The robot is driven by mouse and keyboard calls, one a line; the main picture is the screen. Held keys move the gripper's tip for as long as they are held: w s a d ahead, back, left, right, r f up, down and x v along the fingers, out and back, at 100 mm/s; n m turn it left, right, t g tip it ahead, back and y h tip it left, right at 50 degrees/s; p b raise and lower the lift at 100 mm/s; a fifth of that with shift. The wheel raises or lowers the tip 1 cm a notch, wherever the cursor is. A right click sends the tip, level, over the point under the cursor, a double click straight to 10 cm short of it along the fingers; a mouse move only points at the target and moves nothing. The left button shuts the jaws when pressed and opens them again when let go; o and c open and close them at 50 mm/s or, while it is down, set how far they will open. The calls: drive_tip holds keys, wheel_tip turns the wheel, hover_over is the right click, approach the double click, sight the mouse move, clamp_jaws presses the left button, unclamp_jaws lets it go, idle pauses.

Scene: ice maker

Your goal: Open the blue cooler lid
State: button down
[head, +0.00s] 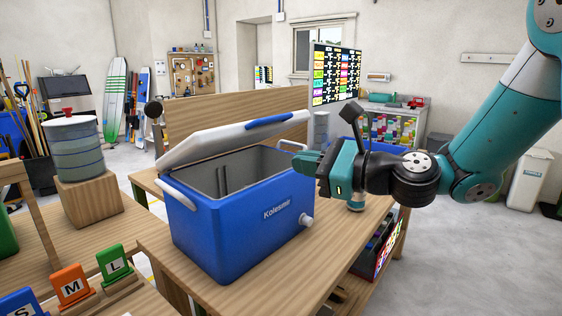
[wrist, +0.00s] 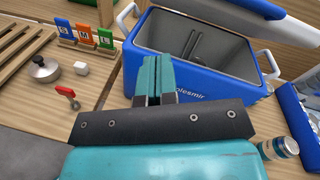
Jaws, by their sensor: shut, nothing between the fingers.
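The blue cooler (head: 240,226) stands on the wooden table, with a spigot at its lower right front. Its white lid (head: 232,139) with a blue latch is raised and tilted back, and the grey inside is visible. The cooler (wrist: 222,87) and part of the lid (wrist: 268,18) also show in the wrist view. My gripper (head: 300,163) is at the right of the cooler in the head view, around rim height. Its teal fingers (wrist: 154,72) are shut together and empty. In the wrist view they overlap the cooler's near side; I cannot tell whether they touch it.
A striped drink dispenser (head: 76,147) stands on a wooden block at the left. Size signs (head: 72,286) stand at the front left. A can (wrist: 280,148) and a blue crate (wrist: 302,112) are right of the cooler. A wooden panel (head: 235,112) rises behind it.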

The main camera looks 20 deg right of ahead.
drive_tip(key=w+d+m+t+h, duration=0.2)
drive_tip(key=w+d+m+t, duration=0.15)
drive_tip(key=d+m, duration=0.3)
drive_tip(key=r+p+x, duration=0.2)
drive_tip(key=p+x, duration=0.6)
drive_tip(key=x, duration=0.4)
drive_tip(key=shift+a+p, duration=0.4)
drive_tip(key=shift+a, duration=0.2)
drive_tip(key=shift+r, duration=0.2)
